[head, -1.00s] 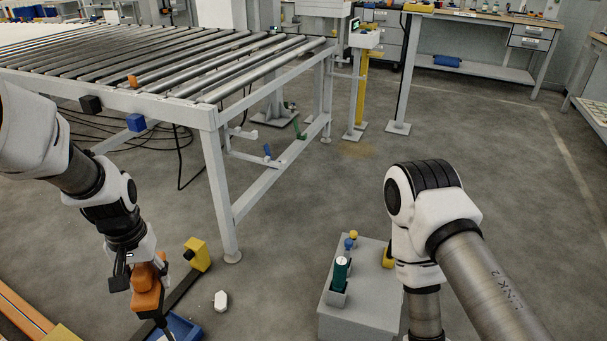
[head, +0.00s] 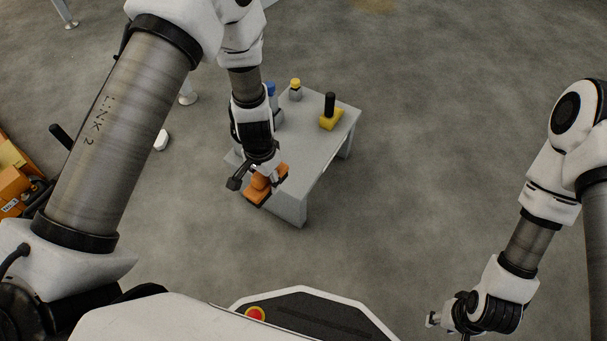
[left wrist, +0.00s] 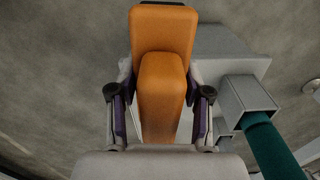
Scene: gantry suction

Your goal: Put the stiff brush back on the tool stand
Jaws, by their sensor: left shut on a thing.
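My left gripper (head: 262,178) is shut on the orange stiff brush (head: 258,191). In the head view the brush is over the near left end of the grey tool stand (head: 308,150); I cannot tell whether it touches. In the left wrist view the orange brush (left wrist: 164,30) stands between both fingers (left wrist: 160,118), and its bristles are hidden. The stand's grey top (left wrist: 225,50) lies behind it to the right. My right gripper (head: 440,320) is low at the right, away from the stand, too small and partly hidden to judge.
The stand carries a yellow-topped piece (head: 295,86), a blue-topped piece (head: 271,90) and a black handle on a yellow base (head: 330,112). Floor right of the stand is clear.

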